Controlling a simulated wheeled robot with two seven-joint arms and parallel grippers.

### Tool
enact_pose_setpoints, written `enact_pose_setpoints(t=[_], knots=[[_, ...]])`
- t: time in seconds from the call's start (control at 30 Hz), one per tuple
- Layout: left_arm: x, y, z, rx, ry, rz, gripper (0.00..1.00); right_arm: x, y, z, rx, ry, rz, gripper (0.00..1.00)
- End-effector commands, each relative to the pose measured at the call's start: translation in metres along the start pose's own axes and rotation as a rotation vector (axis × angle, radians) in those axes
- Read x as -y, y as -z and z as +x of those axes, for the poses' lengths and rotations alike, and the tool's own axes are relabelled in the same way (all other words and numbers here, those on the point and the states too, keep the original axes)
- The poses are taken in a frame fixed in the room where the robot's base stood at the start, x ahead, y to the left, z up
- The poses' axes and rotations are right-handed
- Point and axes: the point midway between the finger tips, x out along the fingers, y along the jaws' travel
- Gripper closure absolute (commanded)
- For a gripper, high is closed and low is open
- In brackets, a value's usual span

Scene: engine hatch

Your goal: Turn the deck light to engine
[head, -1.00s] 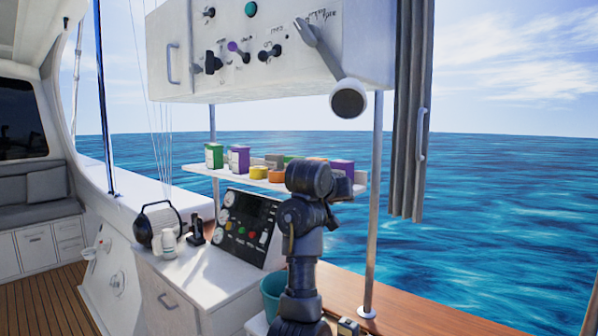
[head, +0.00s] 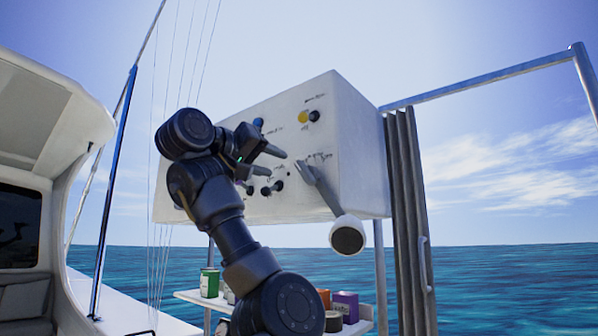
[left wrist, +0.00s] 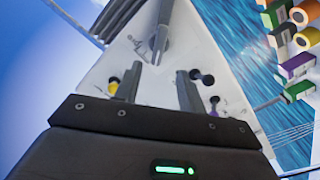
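A white overhead box (head: 355,150) carries several controls on its front face. They include a yellow knob with a dark knob beside it (head: 308,117), a blue-tipped control (head: 258,124), dark knobs lower down (head: 273,187), and a big grey lever (head: 322,188) with a round, dark-faced end. The labels are too small to read, so I cannot tell which control is the deck light. My left gripper (head: 279,163) is open and empty before the face, hiding part of it. In the left wrist view its fingers (left wrist: 160,72) are apart, with the lever (left wrist: 161,30) beyond them and the yellow knob (left wrist: 113,84) left.
A shelf (head: 190,297) with several coloured cans and boxes is below the box. A metal post (head: 381,270) and grey folded curtain (head: 408,190) stand at the right. The lever end (head: 347,238) juts out right of my gripper.

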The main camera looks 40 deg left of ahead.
Motion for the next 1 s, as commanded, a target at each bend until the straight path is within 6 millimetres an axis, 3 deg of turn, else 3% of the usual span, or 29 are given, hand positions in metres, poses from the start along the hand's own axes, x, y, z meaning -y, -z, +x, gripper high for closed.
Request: enact_pose_setpoints(t=[0.2,0.53,0.7,1.0], knots=[[-0.004,0.005,0.029,0.004,0.002,-0.001,0.6,-0.001,0.004,-0.034,-0.001,0.0,0.0,0.64],[-0.002,0.003,0.088,0.003,0.003,-0.001,0.6,-0.001,0.006,-0.06,-0.001,0.0,0.0,0.64],[-0.001,0.001,0.101,0.0,0.002,0.0,0.6,-0.001,0.007,-0.066,-0.001,0.0,0.0,0.64],[0.0,0.0,0.104,-0.001,0.001,-0.001,0.6,-0.001,0.007,-0.066,-0.001,0.0,0.0,0.64]])
